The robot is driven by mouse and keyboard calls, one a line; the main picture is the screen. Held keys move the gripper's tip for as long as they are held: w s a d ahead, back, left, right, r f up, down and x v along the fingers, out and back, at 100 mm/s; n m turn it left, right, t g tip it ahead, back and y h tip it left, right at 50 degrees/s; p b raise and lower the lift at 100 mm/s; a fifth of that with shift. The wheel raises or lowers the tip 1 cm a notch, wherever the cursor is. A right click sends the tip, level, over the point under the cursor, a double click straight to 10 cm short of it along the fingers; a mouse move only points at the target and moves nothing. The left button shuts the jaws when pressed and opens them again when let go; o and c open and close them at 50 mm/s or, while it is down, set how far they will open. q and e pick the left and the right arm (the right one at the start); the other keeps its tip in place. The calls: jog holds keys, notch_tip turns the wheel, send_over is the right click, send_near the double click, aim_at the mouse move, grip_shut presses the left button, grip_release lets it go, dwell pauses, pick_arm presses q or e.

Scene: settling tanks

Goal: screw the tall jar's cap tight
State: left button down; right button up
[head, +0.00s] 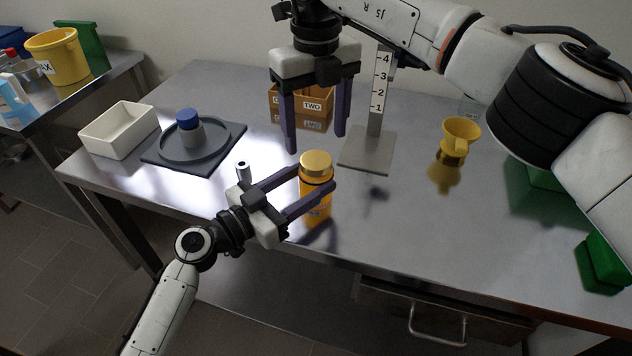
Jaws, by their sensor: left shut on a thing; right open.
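The tall jar (318,190) is orange-yellow and stands upright near the front edge of the steel table. Its gold-coloured cap (316,163) sits on top; I cannot tell how tight it is. My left gripper (318,184) is shut around the jar's body from the left, below the cap. My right gripper (316,143) is open and empty. It points down, above and behind the cap, with its fingers spread apart.
A grey stand with a numbered post (376,100) and a brown box marked TWO (313,104) stand behind. A yellow funnel-like cup (460,134) is to the right. A white tray (118,130) and a dark mat (222,146) with a blue-capped jar (188,126) lie left.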

pick_arm(q)
jog(key=c, duration=0.7)
grip_release()
pick_arm(e)
notch_tip(320, 180, up, 7)
jog(key=shift+f, duration=0.15)
pick_arm(q)
jog(key=b+v, duration=0.3)
jog(key=v, duration=0.6)
jog(key=shift+s+a+f, duration=0.1)
jog(key=shift+f, duration=0.05)
jog(key=shift+s+a, duration=0.4)
pick_arm(e)
jog(key=shift+f, duration=1.5)
